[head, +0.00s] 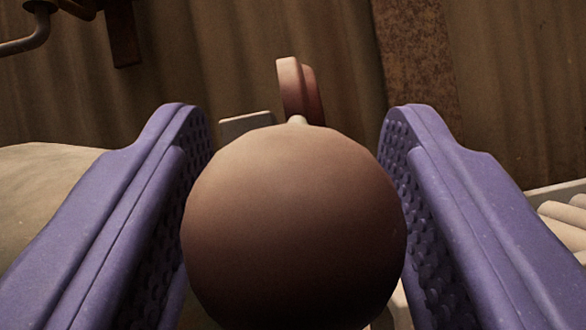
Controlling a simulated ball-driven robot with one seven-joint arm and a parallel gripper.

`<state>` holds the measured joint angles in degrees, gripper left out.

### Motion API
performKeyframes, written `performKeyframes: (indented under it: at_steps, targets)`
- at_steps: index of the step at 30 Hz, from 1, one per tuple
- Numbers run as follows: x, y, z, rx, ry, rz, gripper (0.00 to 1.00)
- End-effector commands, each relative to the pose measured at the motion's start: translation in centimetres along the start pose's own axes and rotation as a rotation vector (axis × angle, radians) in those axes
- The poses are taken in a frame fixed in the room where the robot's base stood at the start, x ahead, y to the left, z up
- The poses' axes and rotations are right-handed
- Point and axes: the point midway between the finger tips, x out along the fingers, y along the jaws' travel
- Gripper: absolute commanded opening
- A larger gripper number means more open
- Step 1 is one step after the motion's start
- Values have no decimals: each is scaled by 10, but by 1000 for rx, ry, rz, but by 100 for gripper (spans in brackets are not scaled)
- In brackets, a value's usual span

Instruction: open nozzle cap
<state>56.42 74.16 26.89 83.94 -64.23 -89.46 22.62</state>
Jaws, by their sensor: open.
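My gripper (294,215) shows two purple fingers with textured inner pads, one at the left and one at the right. The fingers are apart. A large round brown ball-shaped knob (294,225) fills the space between them, close to both pads; I cannot tell whether it touches either one. A thin pale neck joins the top of the knob to a reddish-brown upright disc-like part (299,92) behind it. I cannot tell from this view which part is the nozzle cap. The knob hides most of what lies behind and below it.
A corrugated brown wall (220,60) with a rusty vertical post (418,65) stands behind. A dark curved metal piece (30,30) hangs at the upper left. A pale rounded mass (45,185) lies at the left, and pale rolled shapes (568,222) lie at the right edge.

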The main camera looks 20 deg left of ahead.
Motion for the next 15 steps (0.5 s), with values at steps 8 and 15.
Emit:
performKeyframes:
  at_steps: [8,15]
  targets:
    - [-48,-1,-1,2,-2,1,56]
    - [-61,-1,0,2,-1,-1,56]
